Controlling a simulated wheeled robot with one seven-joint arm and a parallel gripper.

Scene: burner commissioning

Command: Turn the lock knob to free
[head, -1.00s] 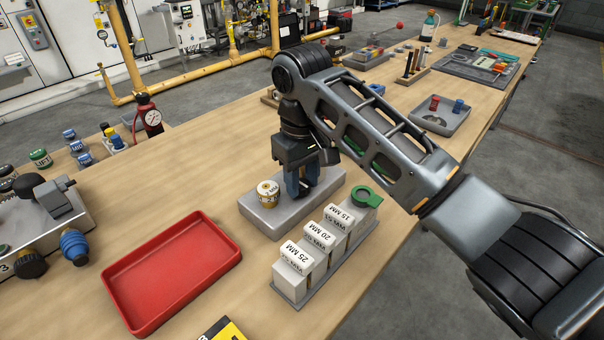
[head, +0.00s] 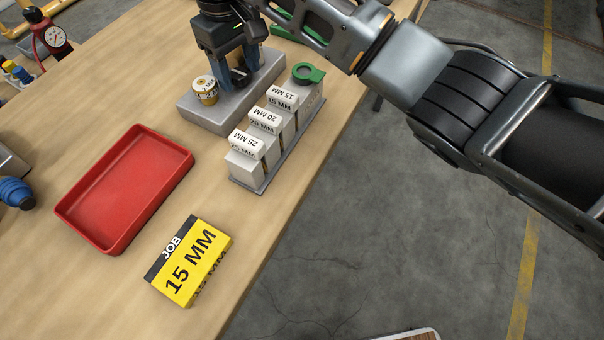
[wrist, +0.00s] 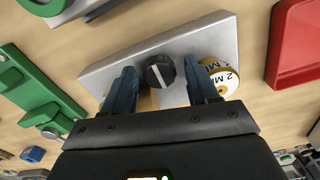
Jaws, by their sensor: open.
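A round black knob (wrist: 160,72) with a white line across its top shows in the wrist view, on a grey metal block (wrist: 215,38). In the head view this block (head: 190,112) lies on the bench, and my gripper hides the knob. My gripper (wrist: 163,88) is open, its blue fingers on either side of the knob with visible gaps. In the head view my gripper (head: 236,80) points down at the block. A white and gold dial with "2 M" lettering (wrist: 219,75) stands on the block beside one finger; it also shows in the head view (head: 206,90).
A rack of white 15, 20 and 25 MM blocks (head: 262,136), with a green ring (head: 308,74), stands close to the grey block. A red tray (head: 125,190) and a yellow "JOB 15 MM" card (head: 190,260) lie nearer. Bare bench is left of the block.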

